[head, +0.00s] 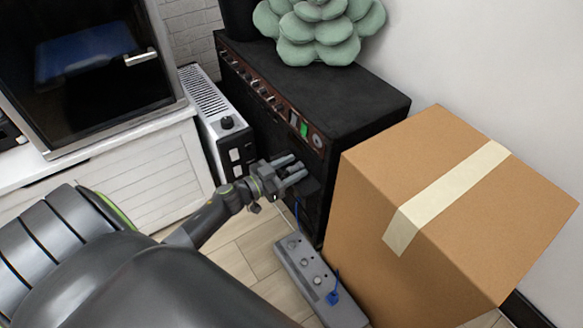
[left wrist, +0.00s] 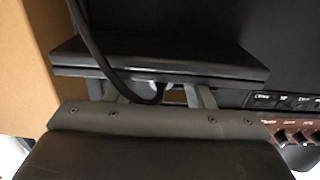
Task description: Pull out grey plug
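My left gripper (head: 291,172) reaches in from the left, with its fingers pointing at the dark front of the amplifier (head: 350,95). In the left wrist view its two fingers (left wrist: 158,95) stand apart on either side of a small light-grey piece (left wrist: 160,86), mostly hidden, which may be the grey plug. It sits by a dark ledge-like block (left wrist: 160,60) on the amplifier. A black cable (left wrist: 92,45) curves down to it. I cannot tell whether the fingers touch it. My right gripper is in neither view.
A grey power strip (head: 315,280) with a blue plug (head: 333,297) lies on the floor below the gripper. A cardboard box (head: 440,190) stands close on the right. A white heater (head: 215,120) stands left, and a green plush succulent (head: 318,30) sits on the amplifier.

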